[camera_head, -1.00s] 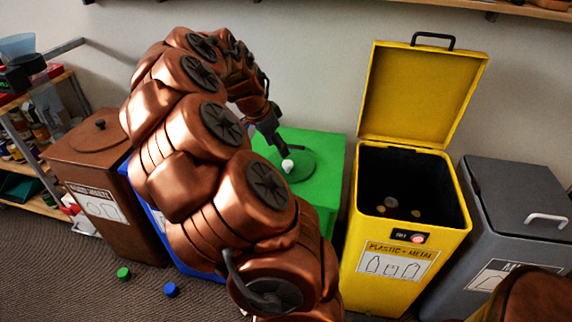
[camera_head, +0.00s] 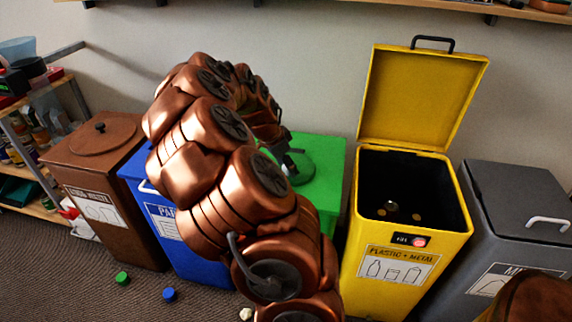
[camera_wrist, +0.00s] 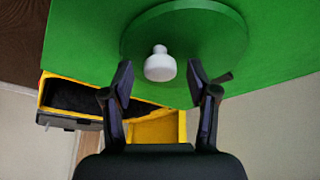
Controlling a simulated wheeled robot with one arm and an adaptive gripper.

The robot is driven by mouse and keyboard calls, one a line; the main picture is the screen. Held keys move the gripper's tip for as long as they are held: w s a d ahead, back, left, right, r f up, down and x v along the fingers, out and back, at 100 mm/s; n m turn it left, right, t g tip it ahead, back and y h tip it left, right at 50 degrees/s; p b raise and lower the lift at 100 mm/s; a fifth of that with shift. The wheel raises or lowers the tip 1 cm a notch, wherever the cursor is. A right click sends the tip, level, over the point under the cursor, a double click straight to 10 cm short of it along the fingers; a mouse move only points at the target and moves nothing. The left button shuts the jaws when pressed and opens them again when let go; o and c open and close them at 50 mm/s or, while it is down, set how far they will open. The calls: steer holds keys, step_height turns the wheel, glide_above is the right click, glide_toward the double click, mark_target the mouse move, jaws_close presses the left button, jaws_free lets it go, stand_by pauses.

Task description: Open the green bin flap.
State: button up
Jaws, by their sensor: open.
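The green bin (camera_head: 325,160) stands against the wall, partly hidden by my arm in the head view. Its round green flap (camera_head: 303,172) lies flat on the lid, closed. In the wrist view the flap (camera_wrist: 215,40) has a white knob (camera_wrist: 160,66) on it. My gripper (camera_wrist: 160,84) is open, with one dark finger to each side of the knob's line; the knob shows just past the fingertips, with gaps on both sides. In the head view my gripper (camera_head: 289,158) is over the flap and the knob is hidden.
A yellow bin (camera_head: 398,275) with its lid (camera_head: 420,95) raised stands right of the green one, then a grey bin (camera_head: 520,200). A blue bin (camera_head: 190,245) and a brown bin (camera_head: 105,165) stand left. Small green (camera_head: 122,278) and blue (camera_head: 169,294) pieces lie on the carpet.

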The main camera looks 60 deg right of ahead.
steer(key=shift+c, duration=0.3)
jaws_close()
steer(key=shift+r, duration=0.1)
